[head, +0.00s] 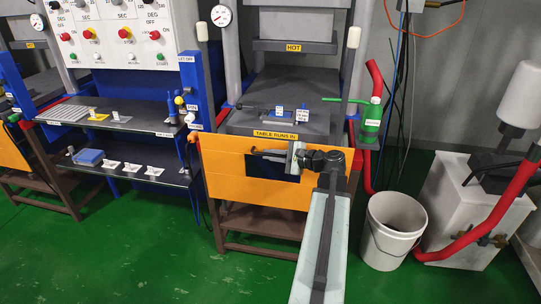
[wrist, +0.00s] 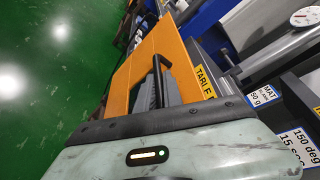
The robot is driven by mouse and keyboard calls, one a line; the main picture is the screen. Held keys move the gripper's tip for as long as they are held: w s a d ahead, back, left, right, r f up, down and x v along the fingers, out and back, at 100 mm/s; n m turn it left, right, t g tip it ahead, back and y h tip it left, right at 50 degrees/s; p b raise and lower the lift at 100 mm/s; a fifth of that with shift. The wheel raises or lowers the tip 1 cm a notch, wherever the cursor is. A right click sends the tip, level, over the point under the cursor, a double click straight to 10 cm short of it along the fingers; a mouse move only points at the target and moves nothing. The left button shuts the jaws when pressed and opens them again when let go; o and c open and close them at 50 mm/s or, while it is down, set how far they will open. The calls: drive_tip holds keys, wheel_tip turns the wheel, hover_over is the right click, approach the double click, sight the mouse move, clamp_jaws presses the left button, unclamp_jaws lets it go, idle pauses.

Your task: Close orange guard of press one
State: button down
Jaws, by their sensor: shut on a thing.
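The orange guard (head: 222,178) is a flat panel with a dark window, standing at the front of the press, below the yellow "TABLE RUNS IN" label (head: 275,134). It also shows in the wrist view (wrist: 118,92). My gripper (head: 288,156) is at the upper middle of the guard, shut on its dark handle (head: 264,152). In the wrist view the black handle (wrist: 157,80) runs along the grey jaws. My arm and gripper hide part of the guard's right side. The exact contact at the jaws is too small to tell.
A white bucket (head: 392,232) stands on the floor to the right, by a white cabinet (head: 465,215) with a red hose. Green floor is clear at front left.

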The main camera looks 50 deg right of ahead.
wheel_tip(320, 180, up, 33)
drive_tip(key=p, duration=3)
drive_tip(key=shift+f+p, duration=0.2)
drive_tip(key=shift+p, duration=0.15)
drive_tip(key=shift+d, duration=0.1)
drive_tip(key=c, duration=1.8)
unclamp_jaws()
drive_tip(key=shift+o, duration=0.2)
drive_tip(key=p+v, duration=0.1)
drive_tip(key=v, duration=0.6)
drive_tip(key=shift+s+p, duration=0.3)
drive_tip(key=shift+s, duration=0.1)
